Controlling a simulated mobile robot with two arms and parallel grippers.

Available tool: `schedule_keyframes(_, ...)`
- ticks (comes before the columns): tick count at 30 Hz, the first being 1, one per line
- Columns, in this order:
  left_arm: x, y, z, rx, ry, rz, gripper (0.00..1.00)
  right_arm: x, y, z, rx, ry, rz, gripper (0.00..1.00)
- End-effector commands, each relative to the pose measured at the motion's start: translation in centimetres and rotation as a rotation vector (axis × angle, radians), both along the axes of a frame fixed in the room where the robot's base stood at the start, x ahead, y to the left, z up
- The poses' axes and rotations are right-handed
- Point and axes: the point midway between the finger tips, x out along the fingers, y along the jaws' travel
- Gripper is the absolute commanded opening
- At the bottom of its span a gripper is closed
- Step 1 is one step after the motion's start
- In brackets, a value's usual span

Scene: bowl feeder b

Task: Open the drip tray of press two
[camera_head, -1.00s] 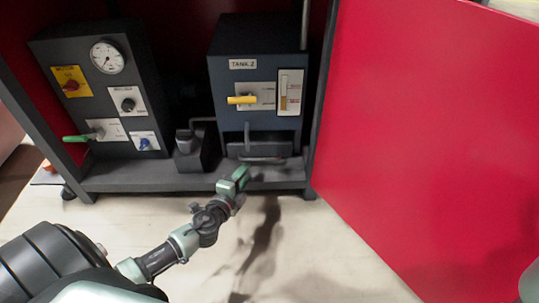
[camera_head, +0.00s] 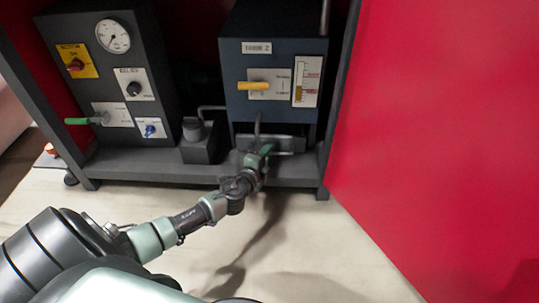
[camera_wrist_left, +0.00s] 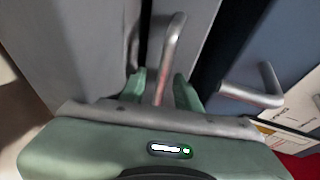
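The dark blue unit (camera_head: 272,65) stands in the right part of the cabinet. Its small label looks like "TANK 2" in the earlier head view. A grey drip tray (camera_head: 300,141) sits low in its front, with a bar handle (camera_head: 284,153). My left gripper (camera_head: 265,152) is at this handle. In the left wrist view the open fingers (camera_wrist_left: 161,88) stand on either side of a grey metal bar (camera_wrist_left: 172,45), which looks like the tray handle. Slight gaps show beside it; firm contact cannot be told. The tray looks shut. My right gripper is not in view.
A bent grey rod (camera_wrist_left: 255,92) is close to the right finger in the wrist view. A yellow lever (camera_head: 254,86) is above the tray. A dark control box (camera_head: 105,90) stands left, a small block (camera_head: 200,142) between. The red door (camera_head: 440,130) bounds the right.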

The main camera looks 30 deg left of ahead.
Motion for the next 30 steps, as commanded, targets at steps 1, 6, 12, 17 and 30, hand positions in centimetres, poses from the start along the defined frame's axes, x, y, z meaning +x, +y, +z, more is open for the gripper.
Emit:
schedule_keyframes(1, -0.01, 0.00, 0.01, 0.000, 0.000, 0.000, 0.32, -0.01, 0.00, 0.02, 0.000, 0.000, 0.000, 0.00)
schedule_keyframes(6, -0.02, -0.02, 0.02, 0.000, 0.000, 0.000, 0.16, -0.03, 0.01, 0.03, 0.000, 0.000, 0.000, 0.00)
schedule_keyframes(12, -0.04, -0.04, 0.00, -0.001, 0.000, -0.001, 0.00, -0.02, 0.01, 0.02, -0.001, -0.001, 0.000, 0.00)
schedule_keyframes(17, -0.05, -0.05, -0.02, -0.001, 0.001, -0.001, 0.00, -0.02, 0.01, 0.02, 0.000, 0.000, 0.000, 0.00)
schedule_keyframes(30, -0.07, -0.09, -0.05, -0.001, 0.001, -0.001, 0.00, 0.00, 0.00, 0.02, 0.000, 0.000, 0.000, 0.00)
